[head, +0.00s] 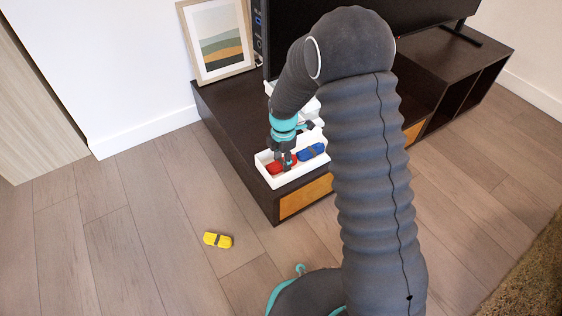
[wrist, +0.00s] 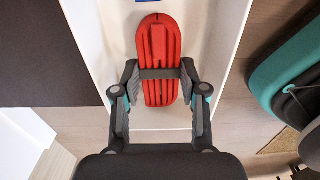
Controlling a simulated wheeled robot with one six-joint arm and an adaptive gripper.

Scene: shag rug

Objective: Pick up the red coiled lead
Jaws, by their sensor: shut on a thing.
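The red coiled lead (wrist: 159,48) is a flat oblong bundle with a dark band around its middle. It lies in a white tray (wrist: 208,60) on the dark cabinet. In the head view the red lead (head: 274,168) shows at the near left end of the tray, partly hidden by my gripper. My gripper (wrist: 160,88) has one finger on each side of the lead near its band and is shut on it. In the head view my gripper (head: 284,163) points down into the tray.
A blue coiled bundle (head: 312,151) lies in the same tray beside the red one. A yellow bundle (head: 217,240) lies on the wooden floor. A framed picture (head: 218,42) and a dark screen (head: 300,25) stand on the cabinet (head: 225,110).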

